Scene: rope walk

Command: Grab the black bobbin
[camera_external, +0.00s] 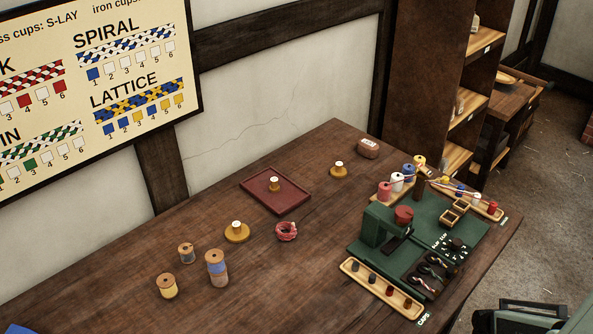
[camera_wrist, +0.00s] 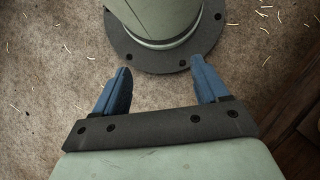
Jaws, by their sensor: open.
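No bobbin with clearly black thread stands out. In the external view, a small wooden bobbin with dark greyish thread (camera_external: 186,253) stands upright at the table's left part; its exact colour is hard to tell. A yellow bobbin (camera_external: 168,287) and a taller blue-and-tan bobbin stack (camera_external: 217,269) stand near it. In the wrist view, my gripper (camera_wrist: 160,74) has its two blue fingers wide apart with nothing between them. It is over the floor, away from the bobbins, facing my round base.
A green braiding stand (camera_external: 377,222) with several coloured bobbins fills the table's right end. A long wooden caps tray (camera_external: 381,289) lies in front. A maroon tray (camera_external: 258,201), a mustard disc (camera_external: 237,236) and a red coil (camera_external: 287,231) lie mid-table. The front middle is clear.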

